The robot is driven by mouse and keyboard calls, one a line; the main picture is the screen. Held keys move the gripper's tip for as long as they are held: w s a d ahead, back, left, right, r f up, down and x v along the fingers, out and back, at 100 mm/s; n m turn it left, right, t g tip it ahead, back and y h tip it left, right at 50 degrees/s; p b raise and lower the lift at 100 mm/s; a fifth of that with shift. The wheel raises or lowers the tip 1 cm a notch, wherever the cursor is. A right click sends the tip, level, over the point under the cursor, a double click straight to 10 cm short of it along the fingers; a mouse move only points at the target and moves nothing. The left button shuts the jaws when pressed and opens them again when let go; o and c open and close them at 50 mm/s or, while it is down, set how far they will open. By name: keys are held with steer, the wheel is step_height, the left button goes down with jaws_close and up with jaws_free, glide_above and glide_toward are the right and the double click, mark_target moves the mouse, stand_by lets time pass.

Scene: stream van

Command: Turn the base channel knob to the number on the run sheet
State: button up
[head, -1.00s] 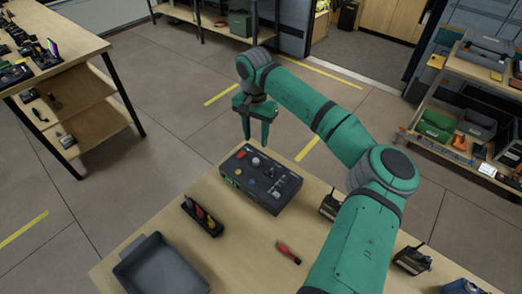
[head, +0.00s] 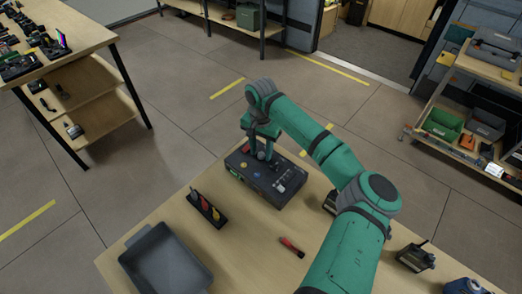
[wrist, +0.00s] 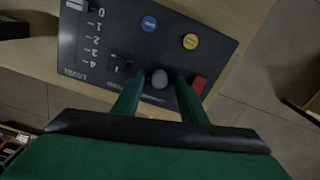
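The dark control box (head: 281,194) stands on the wooden table. In the wrist view its panel (wrist: 218,52) carries a round grey knob (wrist: 159,79), a blue button (wrist: 149,23), a yellow button (wrist: 190,41), a red part (wrist: 199,85), a small switch (wrist: 118,65) and a scale numbered 0 to 4. My gripper (head: 262,153) is down at the box's far part. In the wrist view its two fingers (wrist: 160,84) stand apart on either side of the grey knob, with small gaps visible. I cannot read the knob's setting or identify a run sheet.
A rack of coloured-handled tools (head: 208,208), a grey tray (head: 142,251) and a red-handled tool (head: 291,246) lie on the table. Small black devices (head: 415,257) stand at the right. A loaded shelf (head: 470,150) is beyond. Table space between tray and red tool is clear.

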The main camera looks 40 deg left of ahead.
steer(key=shift+c, duration=0.4)
jaws_close()
steer(key=shift+w+d+m, duration=0.1)
steer(key=shift+m, duration=3.8)
steer(key=shift+w, duration=0.1)
steer(key=shift+o, duration=0.4)
jaws_free()
